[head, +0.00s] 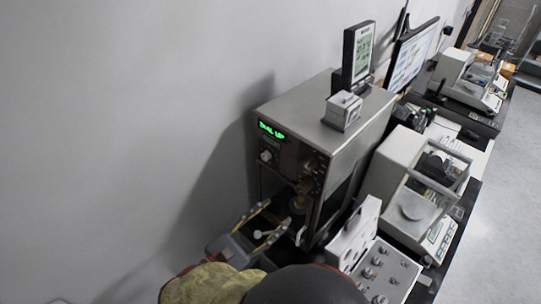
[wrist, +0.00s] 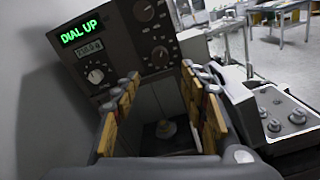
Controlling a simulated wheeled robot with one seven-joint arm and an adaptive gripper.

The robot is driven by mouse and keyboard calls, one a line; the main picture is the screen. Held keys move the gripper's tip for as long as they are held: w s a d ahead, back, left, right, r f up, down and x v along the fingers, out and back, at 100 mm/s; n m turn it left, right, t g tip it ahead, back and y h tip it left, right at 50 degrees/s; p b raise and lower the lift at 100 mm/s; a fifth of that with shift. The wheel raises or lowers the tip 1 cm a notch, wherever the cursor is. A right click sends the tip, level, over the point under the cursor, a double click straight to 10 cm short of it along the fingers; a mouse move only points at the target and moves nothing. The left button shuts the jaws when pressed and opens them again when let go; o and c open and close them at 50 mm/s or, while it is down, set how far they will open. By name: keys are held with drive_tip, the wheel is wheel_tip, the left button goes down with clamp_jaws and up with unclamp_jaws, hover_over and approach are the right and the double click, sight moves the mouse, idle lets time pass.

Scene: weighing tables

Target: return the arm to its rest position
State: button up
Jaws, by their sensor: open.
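My gripper (head: 276,213) is open and empty in the lower middle of the head view. It points at the open front of a grey metal balance (head: 345,150) with a green "DIAL UP" display. In the wrist view my gripper (wrist: 165,82) has its two padded fingers well apart, in front of the balance's chamber. A small pale object (wrist: 165,128) sits low inside the chamber, between the fingers in that view, with nothing gripped. I cannot tell whether the fingertips are inside the chamber opening. The balance's knobbed front panel (wrist: 115,50) is close above the fingers.
A small box (head: 342,110) and a display (head: 358,52) are on top of the balance. The plain wall (head: 120,120) is at left.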

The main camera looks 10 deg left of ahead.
idle(0.6)
drive_tip(key=s+d+f+m+g+y+b, duration=0.1)
drive_tip(key=s+d+f+m+g+y, duration=0.1)
drive_tip(key=s+d+f+m+g, duration=0.75)
drive_tip(key=d+r+m+y+b, duration=0.3)
drive_tip(key=d+r+m, duration=0.2)
drive_tip(key=d+m, duration=0.3)
drive_tip(key=w+d+r+m+y+b, duration=0.1)
drive_tip(key=d+r+m+y+b, duration=0.2)
drive_tip(key=d+m, duration=0.6)
wheel_tip(320, 180, up, 2)
drive_tip(key=shift+d+r+y, duration=0.1)
drive_tip(key=shift+d+y, duration=0.4)
drive_tip(key=shift+d, duration=0.65)
